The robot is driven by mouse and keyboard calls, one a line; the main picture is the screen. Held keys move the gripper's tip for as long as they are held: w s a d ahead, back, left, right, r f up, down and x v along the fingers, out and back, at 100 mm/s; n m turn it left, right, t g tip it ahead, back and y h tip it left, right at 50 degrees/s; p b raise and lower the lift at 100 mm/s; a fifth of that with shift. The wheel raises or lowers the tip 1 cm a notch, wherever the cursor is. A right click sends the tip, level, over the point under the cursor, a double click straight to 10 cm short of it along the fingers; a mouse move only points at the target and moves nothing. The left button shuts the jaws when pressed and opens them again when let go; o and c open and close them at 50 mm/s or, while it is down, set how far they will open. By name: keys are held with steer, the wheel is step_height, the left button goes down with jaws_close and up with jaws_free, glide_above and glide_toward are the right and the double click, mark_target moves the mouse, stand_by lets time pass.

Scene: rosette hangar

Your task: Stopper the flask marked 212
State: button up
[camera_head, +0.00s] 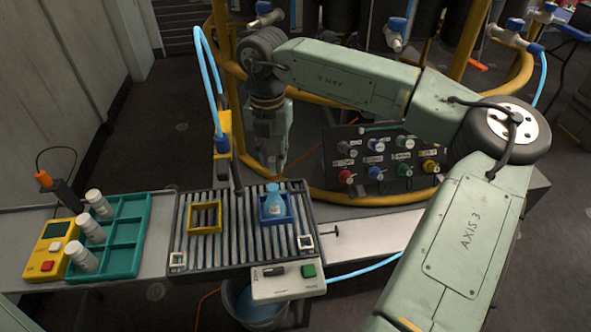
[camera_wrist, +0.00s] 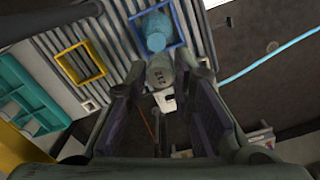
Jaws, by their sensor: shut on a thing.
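A light blue flask (camera_head: 273,206) stands upright in a blue square frame (camera_head: 290,213) on the ribbed rack. It also shows in the wrist view (camera_wrist: 155,38), and I cannot read a mark on it. My gripper (camera_head: 276,170) is above the flask in the head view, pointing down. In the wrist view, my gripper (camera_wrist: 165,76) is shut on a grey-green stopper (camera_wrist: 160,71) marked 212, held between the fingertips. The stopper appears beside the flask's top in that view; I cannot tell the gap between them.
An empty yellow frame (camera_head: 205,217) sits left on the ribbed rack (camera_head: 237,250). A teal tray (camera_head: 123,258) holds several white-capped vials, beside a yellow device (camera_head: 46,248). A white control box (camera_head: 288,281) with a green button is in front. A valve panel (camera_head: 385,160) stands behind right.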

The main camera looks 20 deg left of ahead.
mark_target(272, 175)
steer(key=shift+w+a+f, duration=0.1)
steer(key=shift+w+a, duration=0.05)
steer(key=shift+a, duration=0.15)
steer(key=shift+f+b, duration=0.7)
steer(key=shift+f, duration=1)
steer(key=shift+f+b, duration=0.4)
steer(key=shift+b, duration=0.25)
steer(key=shift+f+b, duration=0.85)
steer(key=shift+f, duration=0.05)
steer(key=shift+f+b, duration=0.5)
steer(key=shift+b, duration=0.35)
steer(key=o, duration=0.9)
steer(key=shift+o, duration=0.7)
